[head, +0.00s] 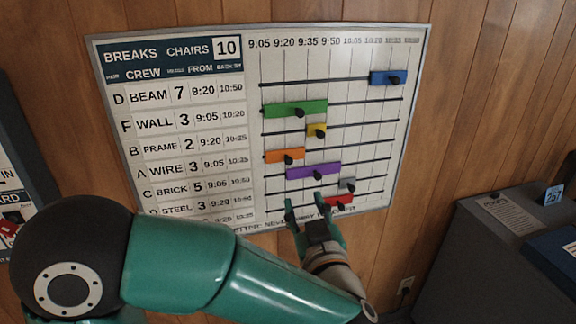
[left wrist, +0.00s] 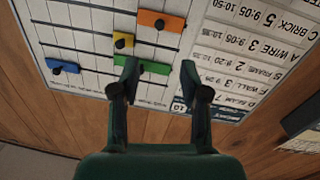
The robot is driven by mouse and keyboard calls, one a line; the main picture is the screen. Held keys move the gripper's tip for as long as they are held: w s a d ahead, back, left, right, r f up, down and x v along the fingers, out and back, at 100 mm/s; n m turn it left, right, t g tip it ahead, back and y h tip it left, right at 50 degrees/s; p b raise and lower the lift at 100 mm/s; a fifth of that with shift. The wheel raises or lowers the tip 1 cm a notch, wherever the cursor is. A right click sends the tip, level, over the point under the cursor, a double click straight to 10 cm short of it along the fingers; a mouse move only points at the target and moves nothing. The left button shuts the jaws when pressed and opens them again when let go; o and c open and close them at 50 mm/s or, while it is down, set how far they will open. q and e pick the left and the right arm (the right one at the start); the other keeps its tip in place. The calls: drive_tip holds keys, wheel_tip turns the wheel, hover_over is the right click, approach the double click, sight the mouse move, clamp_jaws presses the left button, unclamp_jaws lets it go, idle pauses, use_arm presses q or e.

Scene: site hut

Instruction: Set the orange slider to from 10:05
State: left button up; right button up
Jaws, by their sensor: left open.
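The orange slider (head: 285,156) sits on a rail of the white planning board (head: 342,33), with a dark knob near its middle. Its left end is by the left edge of the grid, under the 9:05 heading. The orange slider (left wrist: 160,21) also shows at the top of the left wrist view, upside down. My left gripper (head: 306,205) is open and empty in front of the board's lower edge, below and right of the orange slider and apart from it. Its open fingers (left wrist: 160,70) also show in the left wrist view. My right gripper is not in view.
Other knobbed sliders are green (head: 312,109), yellow (head: 317,131), purple (head: 304,173), blue (head: 379,77), grey (head: 348,186) and red (head: 338,202). The orange rail looks clear to its right. A dark cabinet (head: 470,250) stands at the lower right.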

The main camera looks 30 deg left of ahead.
sight(289, 163)
use_arm(q)
drive_tip(key=p+x, duration=0.2)
drive_tip(key=x, duration=1.3)
drive_tip(key=shift+w+a+f, duration=0.1)
drive_tip(key=shift+w+a, duration=0.1)
drive_tip(key=shift+w, duration=0.15)
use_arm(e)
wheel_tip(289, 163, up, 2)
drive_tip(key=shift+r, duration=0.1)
use_arm(q)
drive_tip(key=shift+c, duration=0.3)
clamp_jaws()
